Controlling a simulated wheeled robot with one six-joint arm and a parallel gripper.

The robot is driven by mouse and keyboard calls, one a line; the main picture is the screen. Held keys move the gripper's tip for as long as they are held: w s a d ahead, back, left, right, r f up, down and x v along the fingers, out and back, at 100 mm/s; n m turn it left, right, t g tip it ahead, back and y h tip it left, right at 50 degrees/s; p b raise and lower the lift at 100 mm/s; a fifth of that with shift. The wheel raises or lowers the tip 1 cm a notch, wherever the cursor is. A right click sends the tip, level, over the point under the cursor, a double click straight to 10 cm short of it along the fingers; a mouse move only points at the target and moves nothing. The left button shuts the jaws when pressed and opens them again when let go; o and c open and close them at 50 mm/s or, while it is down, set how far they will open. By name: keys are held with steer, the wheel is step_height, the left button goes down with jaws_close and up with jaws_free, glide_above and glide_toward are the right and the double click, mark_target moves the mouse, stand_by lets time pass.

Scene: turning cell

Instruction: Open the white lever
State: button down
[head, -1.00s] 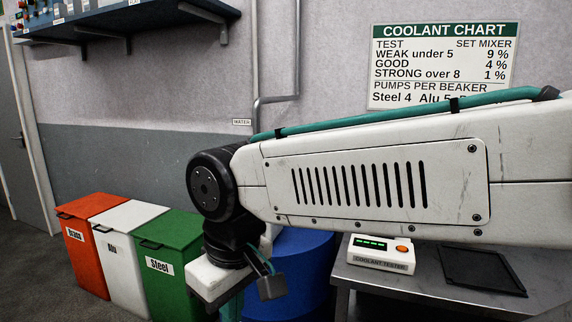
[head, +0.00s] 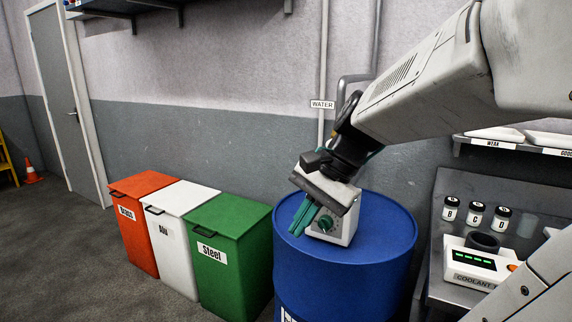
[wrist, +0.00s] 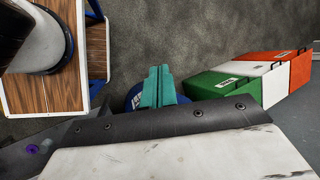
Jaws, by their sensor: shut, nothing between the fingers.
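I cannot make out a white lever in either view. My gripper (head: 300,222) has teal fingers pointing down and to the left, in front of a white box (head: 345,228) with a green dial. The box stands on a blue drum (head: 345,268), and my gripper hides part of it. In the wrist view my gripper (wrist: 158,72) is shut and empty, with its fingers side by side. A pipe (head: 323,65) with a sign reading WATER (head: 322,104) runs down the wall behind the drum; my arm hides part of the pipework.
Red (head: 140,183), white (head: 176,200) and green (head: 232,219) bins stand left of the drum. A grey bench (head: 440,285) with jars and a coolant tester (head: 470,262) is at right. Open floor lies in front of the bins. The wrist view shows a wooden-topped table (wrist: 45,92).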

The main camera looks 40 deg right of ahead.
steer(key=s+d+r+m+t+h, duration=0.1)
steer(key=d+r+m+t, duration=0.15)
steer(key=d+m, duration=0.55)
steer(key=d+r+m+t+h, duration=0.1)
steer(key=d+m+t, duration=0.35)
steer(key=d, duration=0.75)
steer(key=s+d+r+m+t+h, duration=0.1)
steer(key=d+r+m+t, duration=0.15)
steer(key=d+m, duration=0.6)
steer(key=w+f+n, duration=0.2)
steer(key=w+f, duration=0.3)
steer(key=w, duration=0.7)
steer(key=shift+w+a+f+t, duration=0.15)
steer(key=shift+w+a+t, duration=0.2)
steer(key=shift+a+t, duration=0.1)
steer(key=shift+d, duration=0.15)
